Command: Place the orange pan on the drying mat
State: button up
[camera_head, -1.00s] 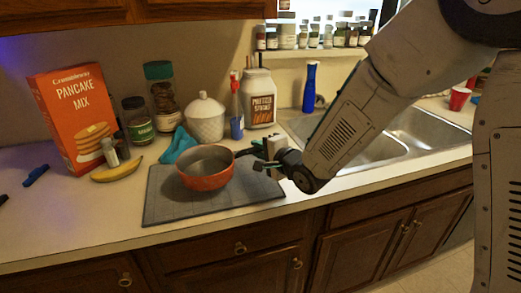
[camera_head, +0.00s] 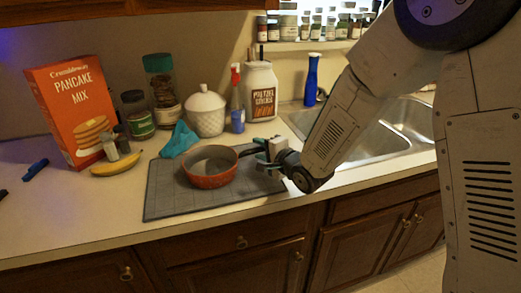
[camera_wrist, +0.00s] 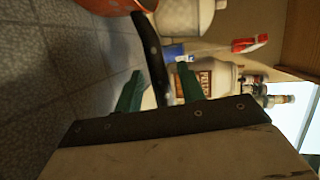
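The orange pan (camera_head: 210,168) sits upright on the grey drying mat (camera_head: 165,205), near its middle, with its dark handle toward the right. In the wrist view the pan's orange side (camera_wrist: 112,4) shows at the top edge, and its black handle (camera_wrist: 152,50) reaches down between my two green fingers. My gripper (camera_head: 261,156) is at the handle end, over the mat's right part. In the wrist view my gripper (camera_wrist: 160,76) is open, with a gap between each finger and the handle. The pan's underside is hidden.
A banana (camera_head: 117,165), teal cloth (camera_head: 180,140), white lidded jar (camera_head: 206,112), spray bottle (camera_head: 237,100) and pretzel jar (camera_head: 261,92) stand behind or left of the mat. The sink (camera_head: 365,140) is to the right. The mat's front strip is clear.

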jog(key=shift+a, duration=0.1)
jog(key=shift+r, duration=0.15)
jog(key=v, duration=1.2)
jog(key=s+d+r+n+g+h, duration=0.2)
jog(key=s+d+h, duration=0.2)
jog(key=d, duration=0.3)
jog(key=s+d+r+n+g+h, duration=0.25)
jog(key=d+h, duration=0.25)
jog(key=d, duration=0.3)
jog(key=s+d+r+n+g, duration=0.1)
jog(key=s+r+n+g, duration=0.1)
jog(key=s, duration=0.9)
jog(key=s+d+r+n+g, duration=0.2)
jog(key=s+n+g, duration=0.2)
jog(key=s, duration=0.8)
jog(key=shift+s+r+g, duration=0.35)
jog(key=shift+r+g, duration=0.05)
jog(key=shift+g, duration=0.15)
jog(key=shift+n, duration=0.25)
